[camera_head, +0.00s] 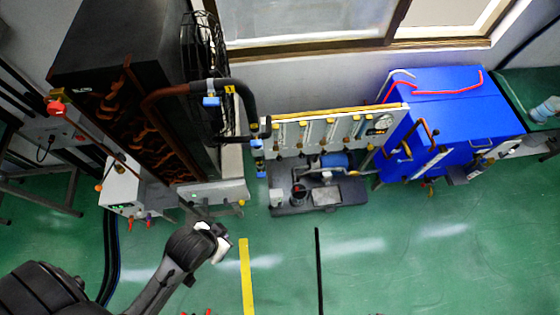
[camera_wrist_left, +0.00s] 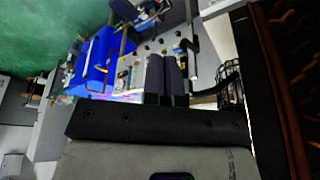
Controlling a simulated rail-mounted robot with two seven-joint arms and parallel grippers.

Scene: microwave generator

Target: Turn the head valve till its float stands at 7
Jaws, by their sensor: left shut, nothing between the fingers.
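My left gripper (camera_head: 218,243) is at the lower left centre of the head view, above the green floor and in front of the equipment. In the left wrist view its two dark fingers (camera_wrist_left: 166,58) are together, with nothing between them. A pale panel (camera_head: 342,130) with several upright float meters stands at the centre of the head view, apart from the gripper. It also shows beyond the fingers in the wrist view (camera_wrist_left: 150,48). I cannot tell which fitting is the head valve, and the floats and scale numbers are too small to read.
A pump unit on a dark base (camera_head: 325,196) sits below the panel. A blue cabinet (camera_head: 450,115) with pipes stands at the right, a large dark finned unit (camera_head: 140,75) at the left. A white box (camera_head: 122,185) stands left of the gripper. Green floor (camera_head: 400,260) in front is open.

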